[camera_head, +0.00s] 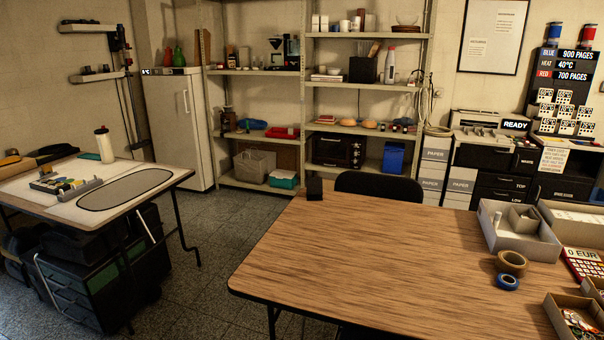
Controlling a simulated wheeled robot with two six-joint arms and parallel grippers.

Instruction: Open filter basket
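A small dark appliance (292,48), which looks like a coffee maker, stands on an upper shelf of the metal rack at the back. It is far away and small, so I cannot make out a filter basket on it or tell whether one is open or shut. Neither of my grippers is in view.
A wooden table (390,262) fills the front, its middle clear; trays, tape rolls (511,262) and a red calculator (583,264) crowd its right side. A dark chair (380,187) stands behind it. Open floor (228,232) lies between it and the left table (150,184).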

